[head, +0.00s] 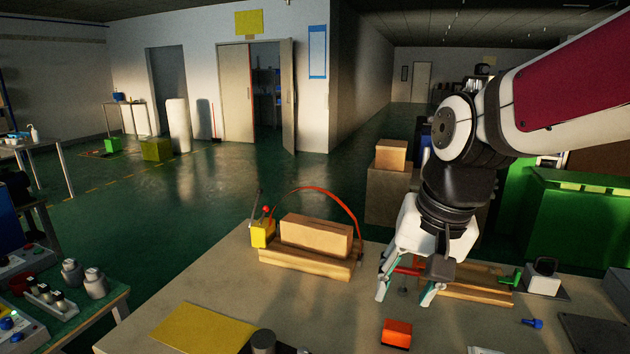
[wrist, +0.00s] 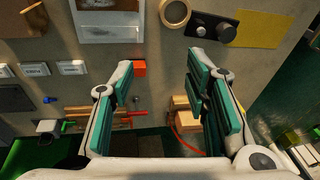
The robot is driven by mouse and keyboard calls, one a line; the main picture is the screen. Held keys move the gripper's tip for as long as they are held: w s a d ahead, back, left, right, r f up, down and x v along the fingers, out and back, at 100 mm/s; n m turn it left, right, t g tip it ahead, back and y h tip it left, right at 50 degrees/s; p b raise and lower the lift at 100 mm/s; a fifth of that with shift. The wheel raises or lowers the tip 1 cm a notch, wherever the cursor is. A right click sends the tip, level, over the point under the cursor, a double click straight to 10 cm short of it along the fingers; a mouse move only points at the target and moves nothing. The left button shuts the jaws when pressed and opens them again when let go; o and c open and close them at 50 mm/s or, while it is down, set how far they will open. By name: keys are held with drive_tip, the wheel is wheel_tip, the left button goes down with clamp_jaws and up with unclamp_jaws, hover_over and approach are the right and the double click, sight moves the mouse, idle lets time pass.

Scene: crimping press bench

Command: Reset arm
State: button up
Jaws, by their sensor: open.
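My gripper (head: 405,296) hangs from my arm over the right part of the bench (head: 290,320), pointing down, with its fingers apart. In the wrist view, my gripper (wrist: 160,64) shows two teal-padded fingers spread wide with nothing between them. An orange-red block (head: 397,333) lies on the bench in front of the fingers; it also shows beside the left fingertip in the wrist view (wrist: 140,68). Whether the fingertips touch anything cannot be told.
A wooden block fixture (head: 310,245) with a yellow end and red hose stands left of my gripper. A wooden piece with green and red parts (head: 470,290) lies behind it at right. A yellow sheet (head: 203,328) and dark knob (head: 263,341) lie at the front.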

drive_tip(key=s+d+n+t, duration=0.1)
drive_tip(key=s+d, duration=0.2)
drive_tip(key=s, duration=0.4)
drive_tip(key=s+d+n+t+h, duration=0.1)
drive_tip(key=s+d+n, duration=0.1)
drive_tip(key=s, duration=0.5)
drive_tip(key=shift+d+r, duration=0.4)
drive_tip(key=shift+d, duration=0.3)
